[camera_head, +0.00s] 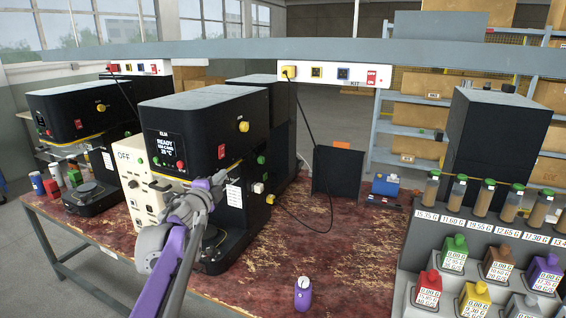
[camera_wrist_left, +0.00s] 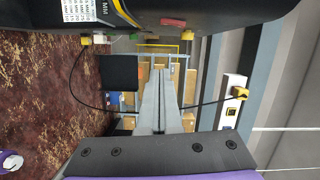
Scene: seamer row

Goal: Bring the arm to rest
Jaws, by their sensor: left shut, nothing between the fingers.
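My left arm, purple and grey, rises from the bottom of the head view. Its gripper (camera_head: 217,182) is in front of the black seamer (camera_head: 185,125) whose screen reads READY. Whether the gripper touches the machine I cannot tell from this view. In the left wrist view the two grey fingers (camera_wrist_left: 161,75) lie together, shut and empty. The black machine body also shows along the top of the wrist view (camera_wrist_left: 180,12). My right gripper is in neither view.
A small purple-and-white container (camera_head: 303,294) stands on the worn red bench (camera_head: 335,255). A control box marked OFF (camera_head: 135,185) is left of the arm. A dark upright panel (camera_head: 337,172) stands behind. A rack of vials and coloured bottles (camera_head: 480,240) fills the right.

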